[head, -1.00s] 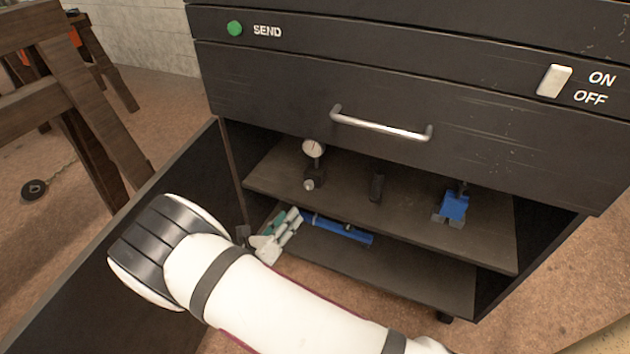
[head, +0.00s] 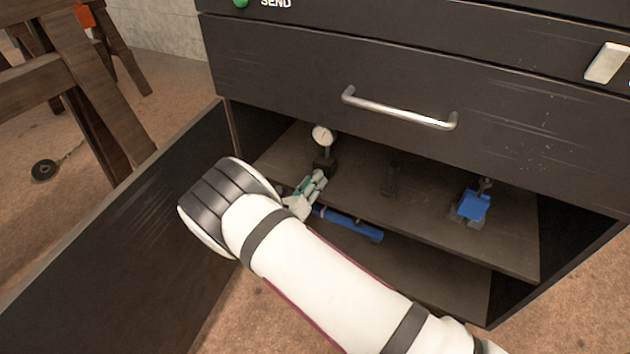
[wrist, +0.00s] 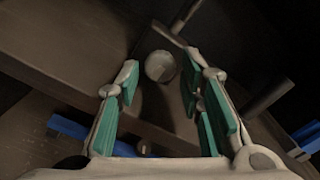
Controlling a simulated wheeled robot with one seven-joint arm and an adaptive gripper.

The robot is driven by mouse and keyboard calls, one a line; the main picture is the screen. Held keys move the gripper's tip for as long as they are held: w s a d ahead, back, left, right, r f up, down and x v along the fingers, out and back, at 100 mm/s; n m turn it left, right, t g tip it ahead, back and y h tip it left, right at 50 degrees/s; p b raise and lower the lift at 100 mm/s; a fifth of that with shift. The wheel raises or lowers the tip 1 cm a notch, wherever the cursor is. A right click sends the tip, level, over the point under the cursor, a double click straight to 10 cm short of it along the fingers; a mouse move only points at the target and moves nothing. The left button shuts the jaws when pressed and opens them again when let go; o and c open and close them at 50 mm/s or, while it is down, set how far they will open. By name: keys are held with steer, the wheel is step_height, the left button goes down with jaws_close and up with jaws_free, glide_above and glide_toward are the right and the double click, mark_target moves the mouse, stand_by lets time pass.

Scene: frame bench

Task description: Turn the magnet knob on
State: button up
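The magnet base (head: 323,162), a dark block carrying a round white dial gauge (head: 322,135), stands on the upper shelf of the cabinet. Its knob (wrist: 160,66) shows in the wrist view as a pale round disc just ahead of my fingertips, roughly centred between them. In the head view the knob is hidden behind my gripper (head: 314,184). In the wrist view my gripper (wrist: 161,82) is open, its green-padded fingers apart with nothing held. I cannot tell whether the fingertips reach beside the knob or stop short of it.
A blue vise-like tool (head: 473,207) and a small dark object (head: 390,181) stand to the right on the upper shelf (head: 430,215). A blue bar (head: 352,225) lies below. An open door (head: 120,240) is at left, a drawer handle (head: 400,110) above.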

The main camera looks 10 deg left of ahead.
steer(key=shift+x, duration=1.15)
jaws_close()
steer(key=shift+m, duration=0.3)
steer(key=m, duration=0.3)
steer(key=shift+m, duration=1.9)
